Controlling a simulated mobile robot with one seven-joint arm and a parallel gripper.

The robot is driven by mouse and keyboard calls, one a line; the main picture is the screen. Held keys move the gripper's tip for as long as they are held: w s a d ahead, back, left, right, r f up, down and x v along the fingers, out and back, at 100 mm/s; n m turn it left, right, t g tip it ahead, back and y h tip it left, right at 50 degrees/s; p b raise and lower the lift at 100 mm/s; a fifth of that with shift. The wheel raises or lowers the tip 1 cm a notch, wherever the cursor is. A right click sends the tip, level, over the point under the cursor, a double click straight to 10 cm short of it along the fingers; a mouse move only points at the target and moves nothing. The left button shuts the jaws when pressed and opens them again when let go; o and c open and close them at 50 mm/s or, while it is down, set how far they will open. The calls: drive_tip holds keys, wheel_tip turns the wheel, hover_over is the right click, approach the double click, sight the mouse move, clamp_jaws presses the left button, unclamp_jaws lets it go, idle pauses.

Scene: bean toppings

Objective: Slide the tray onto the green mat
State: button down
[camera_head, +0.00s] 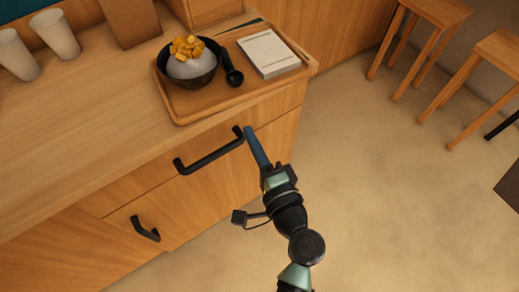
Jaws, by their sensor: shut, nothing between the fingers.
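The tray (205,106) is a wooden tray on the counter, near its front right corner. On it are a dark bowl (188,80) with a pale mound and yellow cubes, a black spoon (231,68), and a white flat box or pad (268,53). A thin dark teal strip (246,22) shows behind the tray; I cannot tell whether it is the green mat. My gripper (248,137) is in front of the counter, its blue fingers shut and empty. In the picture its tip is beside the right end of a black drawer handle; contact cannot be told.
The drawer handle (209,158) and a smaller handle (146,230) stick out from the cabinet front. White cups (55,35) stand at the back left. The counter left of the tray (85,110) is clear. Wooden stools (420,45) stand at right beyond open floor.

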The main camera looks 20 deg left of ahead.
sight(233, 102)
drive_tip(key=x, duration=0.7)
drive_tip(key=shift+w+a, duration=0.2)
drive_tip(key=shift+w, duration=0.05)
drive_tip(key=shift+b+x, duration=0.45)
drive_tip(key=shift+x, duration=1.2)
drive_tip(key=shift+s, duration=0.1)
drive_tip(key=shift+d, duration=0.1)
